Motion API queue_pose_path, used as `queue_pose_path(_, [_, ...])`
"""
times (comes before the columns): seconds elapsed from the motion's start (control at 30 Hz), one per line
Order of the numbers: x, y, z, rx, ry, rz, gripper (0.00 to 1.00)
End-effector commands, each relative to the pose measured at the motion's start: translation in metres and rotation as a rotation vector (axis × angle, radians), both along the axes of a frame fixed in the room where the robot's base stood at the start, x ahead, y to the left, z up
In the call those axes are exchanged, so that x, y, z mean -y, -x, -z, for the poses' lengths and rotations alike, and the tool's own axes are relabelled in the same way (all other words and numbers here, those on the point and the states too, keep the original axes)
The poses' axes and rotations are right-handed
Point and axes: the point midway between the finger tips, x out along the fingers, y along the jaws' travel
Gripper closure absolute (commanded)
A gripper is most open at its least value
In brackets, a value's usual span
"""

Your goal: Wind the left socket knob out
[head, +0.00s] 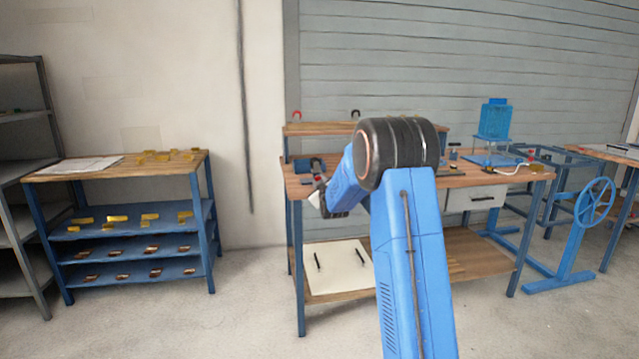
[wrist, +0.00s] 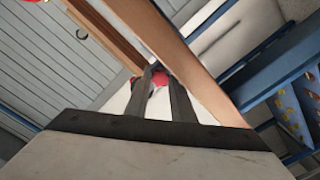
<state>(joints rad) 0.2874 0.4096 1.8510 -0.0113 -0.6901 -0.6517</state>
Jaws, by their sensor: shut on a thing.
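My gripper (wrist: 157,88) reaches the left end of the workbench, where the blue socket block (head: 305,165) sits. In the wrist view its two dark fingers close around a small red knob (wrist: 160,78), and only part of the knob shows between them. In the head view my gripper (head: 318,190) is small and partly hidden by my blue arm. The knob's seat and how far it is wound cannot be made out.
The wooden workbench (head: 468,178) has a raised back shelf (head: 318,128) with a red and a dark hooked item on it. A blue press stand (head: 493,125) stands further right. A blue-framed shelf (head: 70,245) with yellow parts stands at left, with clear floor between.

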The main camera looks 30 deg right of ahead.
Motion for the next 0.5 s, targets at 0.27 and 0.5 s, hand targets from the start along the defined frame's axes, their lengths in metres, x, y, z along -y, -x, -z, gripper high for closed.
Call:
queue_pose_path(0.27, [-0.0005, 0.0002, 0.0007, -0.001, 0.0, 0.0, 1.0])
queue_pose_path(0.5, [-0.0006, 0.0001, 0.0019, -0.003, -0.001, -0.001, 0.59])
